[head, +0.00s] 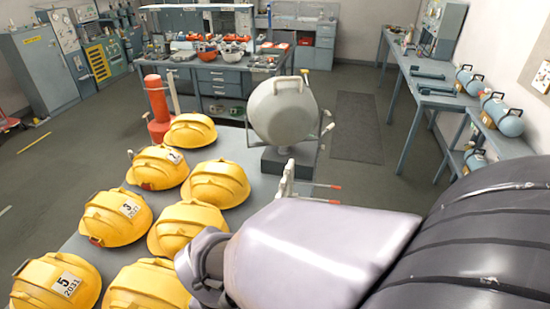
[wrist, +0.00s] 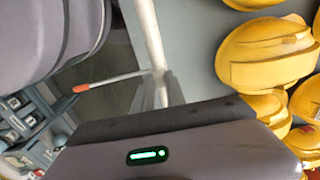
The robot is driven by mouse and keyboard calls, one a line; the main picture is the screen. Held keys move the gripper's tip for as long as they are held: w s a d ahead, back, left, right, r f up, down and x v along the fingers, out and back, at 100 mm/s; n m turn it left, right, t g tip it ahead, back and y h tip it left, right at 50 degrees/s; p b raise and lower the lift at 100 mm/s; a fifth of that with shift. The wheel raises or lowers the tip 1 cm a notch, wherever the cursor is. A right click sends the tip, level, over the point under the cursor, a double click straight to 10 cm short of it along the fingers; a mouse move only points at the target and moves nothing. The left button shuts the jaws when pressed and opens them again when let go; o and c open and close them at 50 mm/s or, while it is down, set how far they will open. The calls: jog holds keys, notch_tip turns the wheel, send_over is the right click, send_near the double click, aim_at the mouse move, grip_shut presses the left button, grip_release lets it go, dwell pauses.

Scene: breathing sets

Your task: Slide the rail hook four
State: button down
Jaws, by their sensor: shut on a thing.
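In the wrist view a pale rail (wrist: 147,30) runs down from the top edge to my gripper (wrist: 160,92). A thin hook with a red tip (wrist: 95,84) sticks out to the left by the fingers. The fingers are shut on the hook's base, at the rail; the exact contact is blurred. In the head view two red-tipped hooks (head: 328,186) stick out to the right of a pale upright piece (head: 287,180), just beyond my arm. My gripper is hidden behind the arm there. I cannot read which hook is number four.
Several yellow helmets (head: 120,217), some numbered, stand on the grey table (head: 238,152) at left, close to the rail. A grey rounded case (head: 285,110) on a dark stand is behind the hooks. Blue cylinders (head: 500,115) lie on a right-hand bench.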

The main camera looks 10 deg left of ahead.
jog(key=shift+s, duration=0.1)
dwell(0.3)
jog(key=c, duration=1.4)
grip_release()
jog(key=shift+o, duration=0.2)
notch_tip(320, 180, up, 18)
jog(key=p, duration=0.3)
jog(key=shift+f+p, duration=0.25)
jog(key=shift+p, duration=0.1)
jog(key=w+d+f+m+t+y+b, duration=0.2)
jog(key=d+f+t+b, duration=0.3)
jog(key=d+f+b, duration=1.7)
jog(key=w+m+b, duration=0.1)
jog(key=b, duration=0.1)
jog(key=shift+w+d+t+b, duration=0.15)
jog(key=shift+t+b, duration=0.25)
